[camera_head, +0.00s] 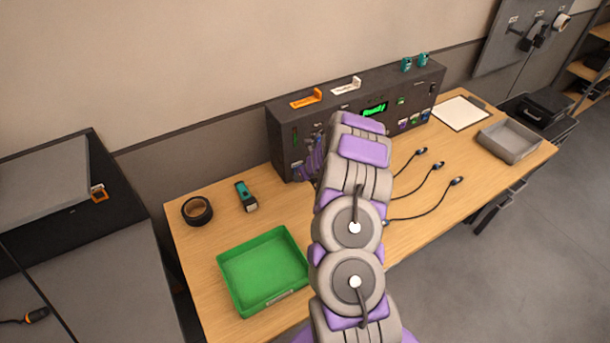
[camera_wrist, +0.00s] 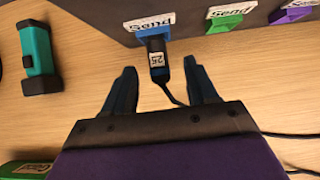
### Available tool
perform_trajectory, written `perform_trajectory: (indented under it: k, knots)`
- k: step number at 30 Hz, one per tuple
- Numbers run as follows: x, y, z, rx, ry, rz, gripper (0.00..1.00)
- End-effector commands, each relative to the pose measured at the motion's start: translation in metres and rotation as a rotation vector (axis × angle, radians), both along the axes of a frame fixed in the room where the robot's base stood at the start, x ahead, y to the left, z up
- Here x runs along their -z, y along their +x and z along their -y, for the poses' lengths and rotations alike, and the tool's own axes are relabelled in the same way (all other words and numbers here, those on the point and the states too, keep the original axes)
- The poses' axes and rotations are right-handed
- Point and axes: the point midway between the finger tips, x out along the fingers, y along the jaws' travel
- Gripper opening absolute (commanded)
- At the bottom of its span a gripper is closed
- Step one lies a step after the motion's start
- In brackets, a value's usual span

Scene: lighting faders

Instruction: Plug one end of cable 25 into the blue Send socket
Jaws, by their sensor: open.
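The plug labelled 25 (camera_wrist: 157,62) stands at the blue Send socket (camera_wrist: 150,28) on the dark panel, with its head end against the socket. It looks seated, though the depth of the fit is hidden. Its thin black cable (camera_wrist: 173,96) runs back under my gripper. My gripper (camera_wrist: 160,72) is open, with one dark finger on each side of the plug and a visible gap on both sides. In the head view my arm covers the gripper and this plug.
Green (camera_wrist: 224,22) and purple (camera_wrist: 290,14) sockets sit to the right. A teal device (camera_wrist: 39,58) lies left. The dark console (camera_head: 290,140) stands at the wall. A green tray (camera_head: 262,268), black tape roll (camera_head: 197,210) and grey tray (camera_head: 508,142) are on the table. Loose cable ends (camera_head: 438,166) lie right.

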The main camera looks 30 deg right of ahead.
Motion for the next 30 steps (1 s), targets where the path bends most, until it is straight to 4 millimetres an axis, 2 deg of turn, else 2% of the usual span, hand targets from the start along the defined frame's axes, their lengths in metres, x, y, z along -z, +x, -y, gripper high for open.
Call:
perform_trajectory:
  k: [7, 11, 30]
  knots:
    - [-0.002, -0.001, 0.000, 0.000, 0.000, 0.000, 0.57]
    - [-0.011, -0.007, 0.000, 0.001, -0.001, 0.000, 0.57]
    - [-0.110, -0.073, -0.003, 0.001, 0.002, -0.001, 0.57]
